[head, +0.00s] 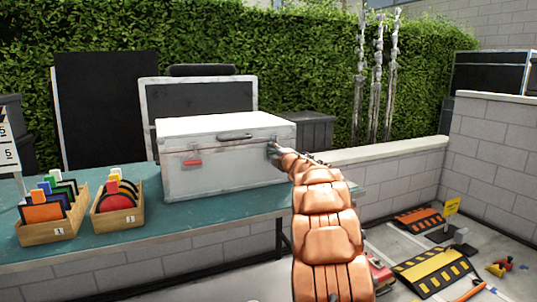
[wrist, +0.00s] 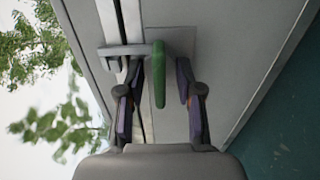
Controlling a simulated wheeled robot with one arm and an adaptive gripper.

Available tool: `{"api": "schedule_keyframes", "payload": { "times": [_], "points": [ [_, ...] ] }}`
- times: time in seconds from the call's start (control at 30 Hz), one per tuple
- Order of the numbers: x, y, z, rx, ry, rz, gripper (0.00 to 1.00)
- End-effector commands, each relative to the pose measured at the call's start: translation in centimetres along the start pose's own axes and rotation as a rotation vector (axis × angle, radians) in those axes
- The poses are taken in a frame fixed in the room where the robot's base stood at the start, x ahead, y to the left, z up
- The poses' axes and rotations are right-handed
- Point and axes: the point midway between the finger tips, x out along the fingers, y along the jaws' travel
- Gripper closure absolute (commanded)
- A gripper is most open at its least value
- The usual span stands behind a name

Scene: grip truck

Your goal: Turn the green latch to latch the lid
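A white case (head: 225,175) with its lid (head: 215,125) down stands on the teal table. A red latch (head: 192,162) shows on the left of its front face. The green latch (wrist: 158,75) shows in the wrist view, at the seam between lid and body; in the head view my gripper hides it. My gripper (wrist: 155,95) is open, with one finger on each side of the green latch. Visible gaps separate the latch from both fingers. In the head view my gripper (head: 274,150) is at the right end of the case's front.
Two wooden boxes (head: 58,231) (head: 120,223) of colored discs and cards stand on the table (head: 160,233) left of the case. A low block wall (head: 400,190) runs behind and right. Yellow-black ramps (head: 432,268) lie on the ground at right.

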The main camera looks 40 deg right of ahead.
Motion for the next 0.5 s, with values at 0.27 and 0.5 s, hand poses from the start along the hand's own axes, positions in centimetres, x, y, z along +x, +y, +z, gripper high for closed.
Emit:
{"api": "schedule_keyframes", "payload": {
  "times": [0.27, 0.5],
  "points": [
    [-1.2, -0.1, 0.2, 0.003, -0.002, -0.002, 0.65],
    [-3.8, 0.0, 0.2, 0.002, -0.005, -0.002, 0.65]
  ]
}}
